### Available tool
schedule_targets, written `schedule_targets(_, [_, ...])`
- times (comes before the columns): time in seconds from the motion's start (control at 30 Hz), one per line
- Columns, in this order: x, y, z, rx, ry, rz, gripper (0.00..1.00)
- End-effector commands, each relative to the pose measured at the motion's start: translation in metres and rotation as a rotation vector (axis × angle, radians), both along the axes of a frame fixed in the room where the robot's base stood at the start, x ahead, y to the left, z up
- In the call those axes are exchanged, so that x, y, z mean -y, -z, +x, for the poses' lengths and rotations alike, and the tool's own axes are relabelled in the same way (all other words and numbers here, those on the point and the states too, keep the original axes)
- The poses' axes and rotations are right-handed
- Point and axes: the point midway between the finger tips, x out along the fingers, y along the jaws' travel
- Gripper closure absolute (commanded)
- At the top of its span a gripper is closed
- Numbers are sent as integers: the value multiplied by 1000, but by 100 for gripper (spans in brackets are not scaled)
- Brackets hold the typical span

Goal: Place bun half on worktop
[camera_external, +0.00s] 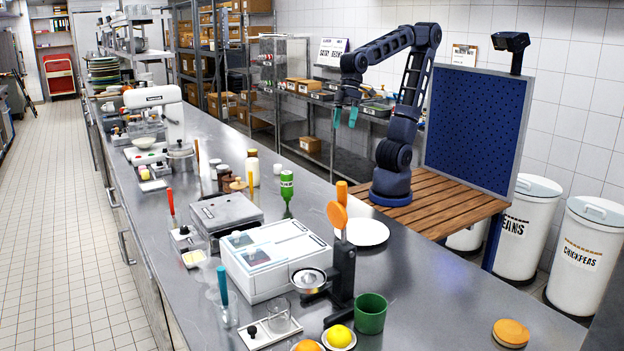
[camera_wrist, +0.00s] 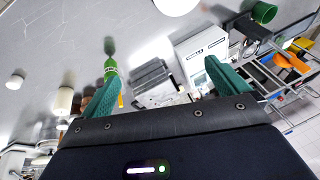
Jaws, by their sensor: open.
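My gripper (camera_external: 345,117) is raised high above the far side of the steel worktop (camera_external: 430,290), left of my arm's base. In the wrist view its two teal fingers (camera_wrist: 160,78) are spread wide with nothing between them. The worktop also shows in the wrist view (camera_wrist: 50,40), well below the fingers. A round, low, orange-tan piece (camera_external: 511,333) lies on the worktop at the front right; it may be the bun half, but I cannot tell for sure. No other clear bun half shows in either view.
A white plate (camera_external: 367,232) lies on the worktop near the citrus press (camera_external: 341,265). A green bottle (camera_external: 287,187), a white appliance (camera_external: 275,262), a grey appliance (camera_external: 226,214) and a green cup (camera_external: 370,313) stand nearby. A blue pegboard (camera_external: 475,120) rises behind my base.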

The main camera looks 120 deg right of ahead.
Motion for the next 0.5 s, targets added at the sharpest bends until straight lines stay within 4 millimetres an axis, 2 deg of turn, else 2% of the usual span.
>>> schedule_targets(0.1, [32, 7, -33, 37, -37, -64, 1])
schedule_targets(0.23, [60, 20, -66, 64, -85, -139, 1])
schedule_targets(0.4, [83, 35, -99, 83, -133, -217, 1])
schedule_targets(0.5, [90, 40, -109, 88, -151, -243, 1])
